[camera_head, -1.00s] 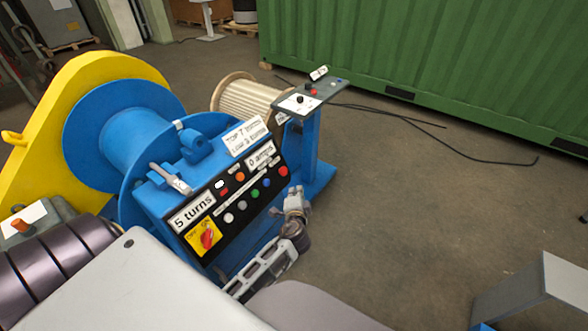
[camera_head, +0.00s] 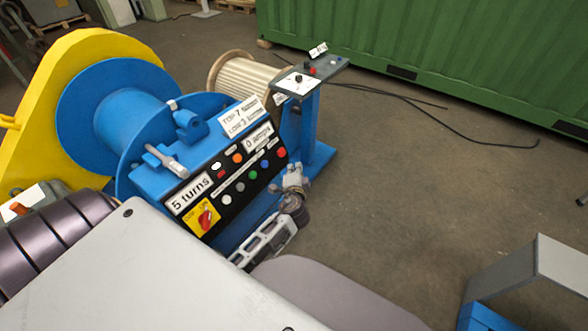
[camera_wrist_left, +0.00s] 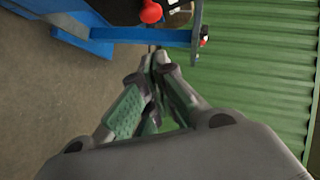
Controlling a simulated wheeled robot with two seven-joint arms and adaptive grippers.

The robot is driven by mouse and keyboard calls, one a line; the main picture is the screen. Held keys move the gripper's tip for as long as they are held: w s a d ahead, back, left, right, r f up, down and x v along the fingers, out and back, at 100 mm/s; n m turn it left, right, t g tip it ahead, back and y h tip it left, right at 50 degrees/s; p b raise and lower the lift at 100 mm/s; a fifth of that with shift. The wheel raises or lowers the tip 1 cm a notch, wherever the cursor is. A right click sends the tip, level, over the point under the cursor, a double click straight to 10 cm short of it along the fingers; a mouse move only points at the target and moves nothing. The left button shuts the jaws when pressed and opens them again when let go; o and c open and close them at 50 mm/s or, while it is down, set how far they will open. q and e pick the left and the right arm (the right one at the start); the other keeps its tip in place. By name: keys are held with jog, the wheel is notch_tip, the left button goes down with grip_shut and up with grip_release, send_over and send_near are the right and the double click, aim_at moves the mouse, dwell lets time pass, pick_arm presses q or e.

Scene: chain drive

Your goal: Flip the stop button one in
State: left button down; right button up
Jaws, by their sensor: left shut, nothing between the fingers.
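A blue machine has a sloped black control panel (camera_head: 232,183) with a row of round buttons. A red button (camera_head: 281,153) is at the row's far right end; I cannot tell for sure that it is stop button one. A red rotary switch (camera_head: 205,217) sits on a yellow plate at the near end. My left gripper (camera_head: 294,170) is shut and empty, just right of and below the red button, apart from the panel. In the left wrist view the closed fingertips (camera_wrist_left: 158,55) are below a red knob (camera_wrist_left: 151,11). My right gripper is not in view.
A blue stand (camera_head: 308,115) with a small control plate rises behind the panel. A blue drum (camera_head: 125,110) and a yellow guard (camera_head: 85,47) are at the left. A black cable (camera_head: 440,125) lies on the floor before a green container (camera_head: 450,60).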

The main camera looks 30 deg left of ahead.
aim_at(281, 152)
pick_arm(q)
jog(key=s+a+x, duration=0.1)
jog(key=a+x, duration=0.1)
jog(key=x, duration=0.9)
jog(key=shift+a+f, duration=0.25)
jog(key=shift+f, duration=0.2)
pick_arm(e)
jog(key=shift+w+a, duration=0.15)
pick_arm(q)
jog(key=shift+s, duration=0.15)
